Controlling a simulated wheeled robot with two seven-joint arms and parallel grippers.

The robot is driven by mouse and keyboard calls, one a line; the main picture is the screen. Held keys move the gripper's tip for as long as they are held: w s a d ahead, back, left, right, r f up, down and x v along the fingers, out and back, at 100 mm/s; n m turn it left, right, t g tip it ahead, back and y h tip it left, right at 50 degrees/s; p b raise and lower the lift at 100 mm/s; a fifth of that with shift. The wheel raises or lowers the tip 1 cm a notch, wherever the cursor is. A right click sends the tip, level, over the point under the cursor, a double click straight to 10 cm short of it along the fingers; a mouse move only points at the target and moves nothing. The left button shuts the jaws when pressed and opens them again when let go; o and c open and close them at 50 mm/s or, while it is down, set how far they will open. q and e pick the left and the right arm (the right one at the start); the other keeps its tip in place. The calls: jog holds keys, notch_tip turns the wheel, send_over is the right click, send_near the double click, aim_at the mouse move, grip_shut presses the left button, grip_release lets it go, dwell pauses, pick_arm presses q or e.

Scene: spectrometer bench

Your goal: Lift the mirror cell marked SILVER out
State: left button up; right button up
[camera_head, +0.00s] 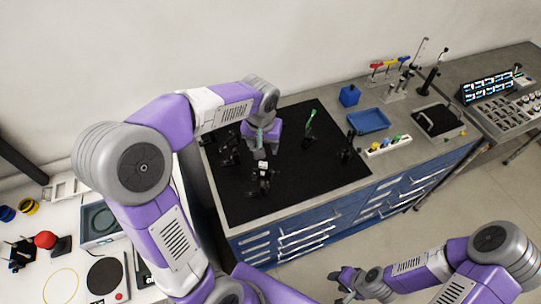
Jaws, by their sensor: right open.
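Several small dark optical mounts stand on the black breadboard (290,188). A front mount (262,180) has a white patch on top. Other mounts are a left one (229,150), a green-topped one (309,130) and a right one (347,150). No SILVER marking is readable, so I cannot tell which holds that mirror cell. My left arm reaches over the board, its hand just behind the front mount; its fingers are too small and hidden to judge. My right gripper (344,283) is open and empty, low in front of the blue drawers (305,240).
A blue tray (369,121), a blue box (349,96) and a white strip with coloured knobs (388,146) sit right of the board. A white bench (85,245) with instruments is at left. The board's front right is bare.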

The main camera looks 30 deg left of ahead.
aim_at(263, 163)
pick_arm(q)
jog(key=f, duration=0.5)
jog(key=shift+s+f, duration=0.5)
jog(key=shift+f, duration=0.2)
jog(key=shift+c, duration=1.2)
grip_shut()
